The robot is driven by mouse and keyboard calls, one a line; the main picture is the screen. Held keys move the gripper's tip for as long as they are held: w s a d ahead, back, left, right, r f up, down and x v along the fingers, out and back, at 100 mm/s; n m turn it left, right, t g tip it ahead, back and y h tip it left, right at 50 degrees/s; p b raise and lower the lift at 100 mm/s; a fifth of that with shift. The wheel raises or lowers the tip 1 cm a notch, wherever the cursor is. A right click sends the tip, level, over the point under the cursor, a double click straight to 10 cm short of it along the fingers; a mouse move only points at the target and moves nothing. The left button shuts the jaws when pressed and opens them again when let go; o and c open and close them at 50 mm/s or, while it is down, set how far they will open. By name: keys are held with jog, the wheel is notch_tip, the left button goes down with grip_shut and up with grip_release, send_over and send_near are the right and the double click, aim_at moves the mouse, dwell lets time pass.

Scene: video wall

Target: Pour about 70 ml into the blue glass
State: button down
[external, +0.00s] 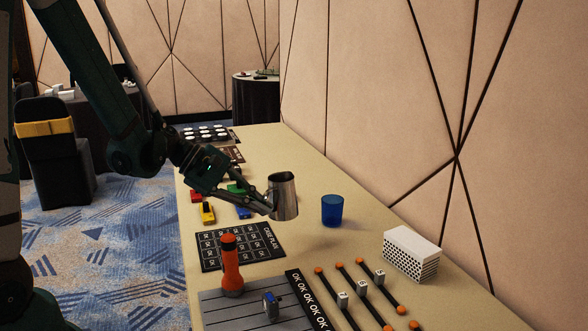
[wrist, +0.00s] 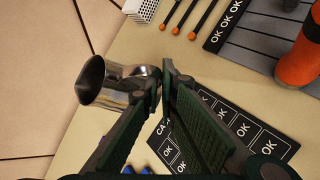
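A shiny metal jug (external: 284,197) is held nearly upright beside my gripper (external: 267,203), seemingly above the table. The wrist view shows the jug (wrist: 108,88) with its dark mouth toward the left. My gripper (wrist: 163,78) is shut on the jug's handle side; the fingers hide most of the handle. The blue glass (external: 332,210) stands upright on the table, right of the jug and apart from it. The glass is not seen in the wrist view. The liquid in the jug cannot be seen.
An orange flashlight (external: 231,268) stands near a dark card of OK squares (external: 240,247) and a grey slatted board (external: 240,308). A white perforated box (external: 411,252) and orange-tipped rods (external: 361,288) lie at the right. Coloured blocks (external: 207,212) sit behind the gripper. The wall borders the table.

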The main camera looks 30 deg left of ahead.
jog(key=shift+w+d+r+n+t+y+b, duration=0.85)
jog(key=shift+d+r+n, duration=0.85)
jog(key=shift+d, duration=3.75)
jog(key=shift+w+d+r+n+t+y+b, duration=0.4)
jog(key=shift+w+d+r+n+t+y, duration=0.95)
jog(key=shift+d, duration=4.05)
jog(key=shift+n, duration=0.45)
jog(key=shift+s+f, duration=0.2)
jog(key=shift+f, duration=3.15)
jog(key=shift+s+f, duration=0.15)
jog(key=shift+f, duration=3.15)
